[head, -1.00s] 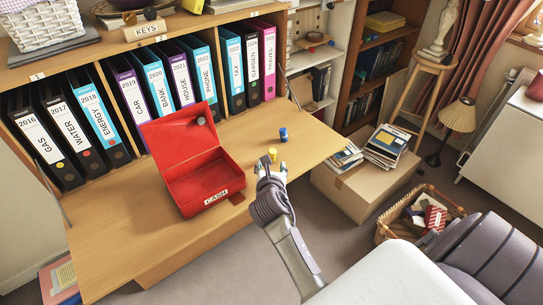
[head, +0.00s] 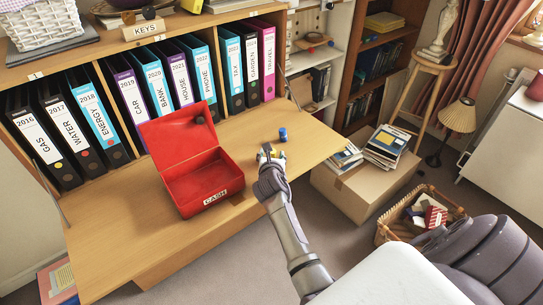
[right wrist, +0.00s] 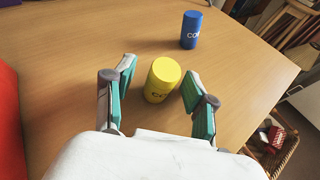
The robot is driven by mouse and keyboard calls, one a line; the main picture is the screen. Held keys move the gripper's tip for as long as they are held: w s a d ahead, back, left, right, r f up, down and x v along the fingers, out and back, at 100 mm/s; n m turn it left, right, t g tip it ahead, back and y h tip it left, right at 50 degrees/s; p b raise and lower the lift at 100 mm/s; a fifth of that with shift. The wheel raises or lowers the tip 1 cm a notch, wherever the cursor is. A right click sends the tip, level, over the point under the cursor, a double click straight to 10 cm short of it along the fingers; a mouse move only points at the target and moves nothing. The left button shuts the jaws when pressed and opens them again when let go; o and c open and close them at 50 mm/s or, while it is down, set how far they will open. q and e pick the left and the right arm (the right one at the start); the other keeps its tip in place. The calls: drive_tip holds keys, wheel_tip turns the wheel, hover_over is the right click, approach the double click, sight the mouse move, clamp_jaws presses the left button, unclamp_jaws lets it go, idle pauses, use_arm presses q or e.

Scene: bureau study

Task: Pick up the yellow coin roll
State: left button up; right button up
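The yellow coin roll (right wrist: 161,80) stands upright on the wooden desk flap in the right wrist view. My right gripper (right wrist: 158,90) is open, with one teal-padded finger on each side of the roll and gaps showing between pads and roll. In the head view my right gripper (head: 270,153) hides most of the roll. A blue coin roll (right wrist: 191,29) stands upright beyond it; it also shows in the head view (head: 283,134). My left gripper is not in view.
An open red cash box (head: 196,183) stands left of my right gripper; its red side edges into the wrist view. Binders (head: 150,85) line the back of the flap (head: 120,235). A cardboard box (head: 350,190) with papers and a basket (head: 385,232) stand on the floor to the right.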

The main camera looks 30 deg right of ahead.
clamp_jaws()
drive_tip(key=shift+r, duration=0.1)
